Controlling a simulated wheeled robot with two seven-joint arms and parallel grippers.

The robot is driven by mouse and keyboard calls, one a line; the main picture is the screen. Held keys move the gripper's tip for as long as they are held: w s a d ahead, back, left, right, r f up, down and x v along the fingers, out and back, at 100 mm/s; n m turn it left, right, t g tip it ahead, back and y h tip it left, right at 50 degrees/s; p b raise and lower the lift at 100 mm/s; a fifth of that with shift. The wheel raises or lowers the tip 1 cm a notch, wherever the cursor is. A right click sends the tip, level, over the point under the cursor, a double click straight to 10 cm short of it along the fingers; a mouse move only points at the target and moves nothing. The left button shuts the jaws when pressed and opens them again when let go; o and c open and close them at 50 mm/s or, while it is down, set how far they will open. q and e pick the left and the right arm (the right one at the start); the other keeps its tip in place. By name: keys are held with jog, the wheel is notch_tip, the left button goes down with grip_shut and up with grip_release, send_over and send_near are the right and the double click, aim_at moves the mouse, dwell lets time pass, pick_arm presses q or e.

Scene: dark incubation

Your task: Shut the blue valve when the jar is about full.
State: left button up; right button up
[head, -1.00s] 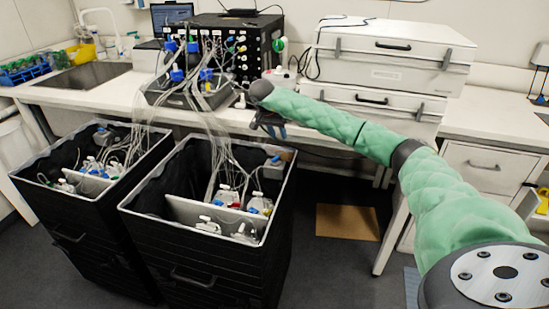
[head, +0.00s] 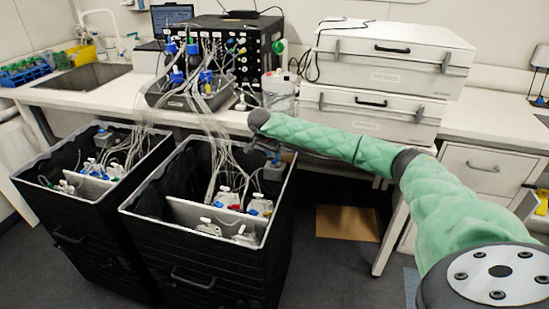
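A pale, translucent jar (head: 279,94) stands on the bench, left of the white cases. Its fill level is too small to tell. Several blue fittings, such as one on the tray (head: 177,75) and another beside it (head: 206,76), sit among thin tubes; I cannot tell which is the blue valve. Bottles with blue, red and white tops (head: 259,205) stand in the right black bin. My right arm in a green sleeve reaches in from the right. My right gripper (head: 276,153) hangs dark below its wrist, above the right bin's back corner; its fingers are unclear. My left gripper is out of view.
Two black bins, left (head: 62,222) and right (head: 215,262), stand before the bench. Loose tubes run from the black rack (head: 265,45) down into both. White cases (head: 385,78) are stacked at the bench's right. A brown mat (head: 347,223) lies on the floor.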

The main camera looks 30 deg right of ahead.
aim_at(275, 160)
jog(key=shift+x, duration=1.6)
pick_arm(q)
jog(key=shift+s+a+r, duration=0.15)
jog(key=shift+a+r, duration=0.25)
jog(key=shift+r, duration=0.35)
pick_arm(e)
grip_shut()
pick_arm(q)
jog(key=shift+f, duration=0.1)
